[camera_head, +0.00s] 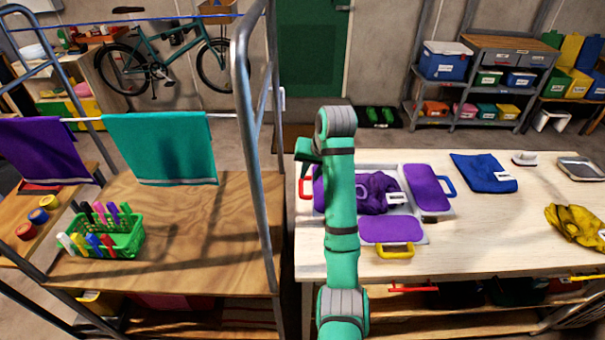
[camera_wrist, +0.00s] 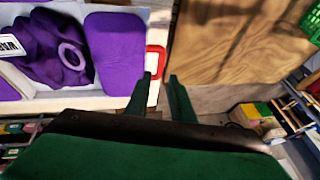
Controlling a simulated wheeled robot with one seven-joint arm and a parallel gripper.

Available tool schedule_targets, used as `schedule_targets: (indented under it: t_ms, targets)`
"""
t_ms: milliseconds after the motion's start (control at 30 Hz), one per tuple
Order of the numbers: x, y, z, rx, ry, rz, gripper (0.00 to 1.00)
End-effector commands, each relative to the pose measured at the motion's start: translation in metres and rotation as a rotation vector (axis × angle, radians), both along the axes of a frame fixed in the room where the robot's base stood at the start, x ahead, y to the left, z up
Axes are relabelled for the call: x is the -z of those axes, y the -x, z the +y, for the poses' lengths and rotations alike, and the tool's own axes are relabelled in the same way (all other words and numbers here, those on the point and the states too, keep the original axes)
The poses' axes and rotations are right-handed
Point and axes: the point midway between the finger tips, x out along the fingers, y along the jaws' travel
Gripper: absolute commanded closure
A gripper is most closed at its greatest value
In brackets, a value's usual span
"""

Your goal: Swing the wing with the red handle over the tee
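A folding board (camera_head: 402,208) lies on the pale table with purple wings around a crumpled purple tee (camera_head: 378,195). The wing with the red handle (camera_head: 318,190) lies at the board's left, flat and outward, mostly hidden behind my arm. Its red handle (camera_head: 305,188) shows left of my arm. In the wrist view this purple wing (camera_wrist: 114,50) lies beside the tee (camera_wrist: 55,48), and the red handle (camera_wrist: 157,50) is at my fingertips. My gripper (camera_wrist: 160,77) is open, its fingers apart on either side of the handle's near end in the picture; contact cannot be told.
The blue-handled wing (camera_head: 428,188) and yellow-handled wing (camera_head: 390,230) lie open. A blue folded cloth (camera_head: 484,172) and yellow cloth (camera_head: 575,226) lie to the right. A metal rack post (camera_head: 243,100) and a wooden table with a green basket (camera_head: 120,240) stand left.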

Motion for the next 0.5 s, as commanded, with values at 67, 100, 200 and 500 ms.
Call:
schedule_targets:
  t_ms: [67, 100, 200, 500]
  targets:
    - [0.002, -0.001, 0.002, -0.002, 0.000, 0.001, 0.78]
    - [0.004, -0.001, 0.003, -0.003, 0.000, 0.001, 0.78]
    - [0.013, -0.005, 0.007, -0.006, 0.000, 0.004, 0.78]
    - [0.060, -0.025, 0.017, -0.007, 0.000, 0.004, 0.78]
